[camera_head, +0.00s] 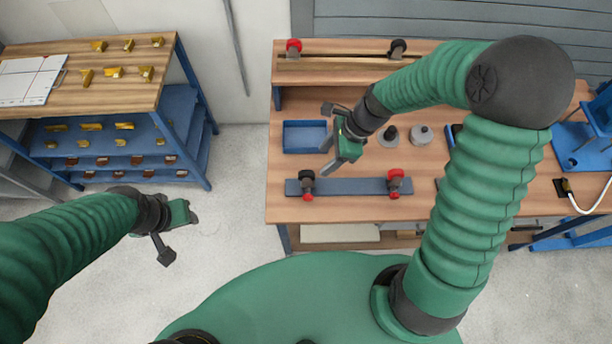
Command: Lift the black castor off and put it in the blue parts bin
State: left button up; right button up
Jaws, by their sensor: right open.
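The blue parts bin (304,149) is a shallow open tray on the left of the wooden bench; it looks empty. A black castor (306,176) stands at the left end of a grey-blue bar (350,187) near the front edge, with a red part at its base. A second black-topped piece (398,47) stands on the raised back shelf. My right gripper (331,160) is open and empty, above the bench between the bin and the bar, apart from the castor. My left gripper (190,214) hangs over the floor at left; its jaw gap is unclear.
A red-topped castor (397,178) stands on the bar's right end, and a red piece (293,46) on the back shelf. A blue stand (575,150) is at right. Open floor separates the bench from the left rack (110,80).

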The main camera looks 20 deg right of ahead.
aim_at(308, 171)
jog(key=x, duration=0.3)
jog(key=a+x, duration=0.1)
jog(key=x, duration=0.3)
jog(key=a+r+x, duration=0.1)
jog(key=x, duration=0.3)
jog(key=shift+w+a, duration=0.1)
jog(key=shift+a, duration=0.1)
jog(key=shift+w+d+f, duration=0.1)
jog(key=shift+f, duration=0.25)
jog(key=shift+w+d+f, duration=0.1)
jog(key=shift+d+f, duration=0.1)
jog(key=shift+d, duration=1)
jog(key=shift+c, duration=0.8)
jog(key=shift+d, duration=0.1)
jog(key=shift+c, duration=1.4)
jog(key=shift+a+r, duration=0.15)
jog(key=shift+a, duration=0.4)
jog(key=c, duration=0.5)
jog(key=shift+a, duration=0.3)
jog(key=shift+c, duration=1.1)
jog(key=shift+a, duration=0.15)
grip_shut()
jog(key=shift+d, duration=0.4)
jog(key=shift+r, duration=0.2)
pick_arm(q)
jog(key=shift+w+d+r, duration=0.1)
jog(key=shift+w+r, duration=0.05)
pick_arm(e)
notch_tip(308, 171, up, 10)
jog(key=shift+f, duration=0.2)
